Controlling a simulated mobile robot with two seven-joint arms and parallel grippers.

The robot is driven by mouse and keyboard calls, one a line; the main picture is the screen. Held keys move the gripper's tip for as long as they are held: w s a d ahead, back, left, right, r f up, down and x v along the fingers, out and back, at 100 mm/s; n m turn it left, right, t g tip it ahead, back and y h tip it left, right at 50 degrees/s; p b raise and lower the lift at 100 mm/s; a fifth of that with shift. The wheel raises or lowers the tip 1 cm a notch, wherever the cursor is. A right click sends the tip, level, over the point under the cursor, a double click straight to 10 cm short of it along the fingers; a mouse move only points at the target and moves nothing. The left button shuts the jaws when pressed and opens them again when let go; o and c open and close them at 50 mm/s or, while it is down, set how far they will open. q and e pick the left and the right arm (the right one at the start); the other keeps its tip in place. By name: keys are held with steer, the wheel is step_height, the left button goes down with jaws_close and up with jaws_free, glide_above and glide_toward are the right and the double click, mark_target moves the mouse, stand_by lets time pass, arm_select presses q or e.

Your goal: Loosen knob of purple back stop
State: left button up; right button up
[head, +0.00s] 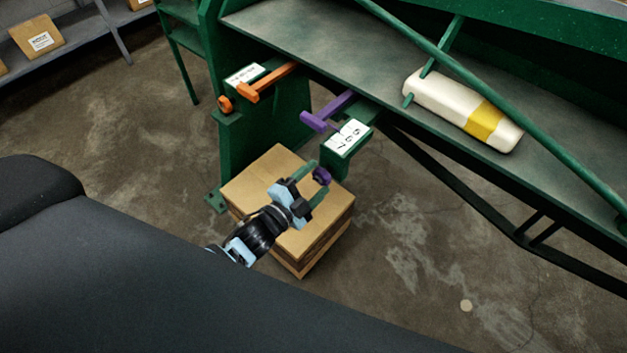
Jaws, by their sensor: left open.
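The purple back stop (328,113) is a bar with a crosspiece on the green machine, beside a white number plate (348,135) on a green block. Its purple knob (321,175) shows below that block. My left gripper (319,177) is open, with its green fingers on either side of the knob. I cannot tell whether the fingers touch it. The knob's stem is hidden. My right gripper is out of view.
An orange back stop (265,84) with an orange knob (225,104) is at the left. A cardboard box (255,180) stands below my left gripper. A cream and yellow object (440,97) lies on the machine bed (310,45). Floor is bare at the lower right.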

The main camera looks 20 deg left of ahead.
arm_select(q)
steer(key=v, duration=0.7)
steer(key=shift+s+a, duration=0.15)
steer(key=shift+s, duration=0.2)
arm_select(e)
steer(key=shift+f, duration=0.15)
arm_select(q)
steer(key=s+f+n+g+y+p, duration=0.2)
steer(key=s+n, duration=0.5)
steer(key=s, duration=0.6)
steer(key=s+f+n+g+y+p, duration=0.2)
steer(key=s+n+g, duration=0.4)
steer(key=s, duration=0.8)
steer(key=shift+a+f+n+p, duration=0.4)
steer(key=shift+f+p, duration=0.4)
steer(key=shift+p, duration=0.15)
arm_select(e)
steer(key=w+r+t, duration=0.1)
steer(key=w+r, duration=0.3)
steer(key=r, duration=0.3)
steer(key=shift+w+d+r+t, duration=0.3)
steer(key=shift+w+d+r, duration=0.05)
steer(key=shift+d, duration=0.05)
arm_select(q)
steer(key=shift+w, duration=0.1)
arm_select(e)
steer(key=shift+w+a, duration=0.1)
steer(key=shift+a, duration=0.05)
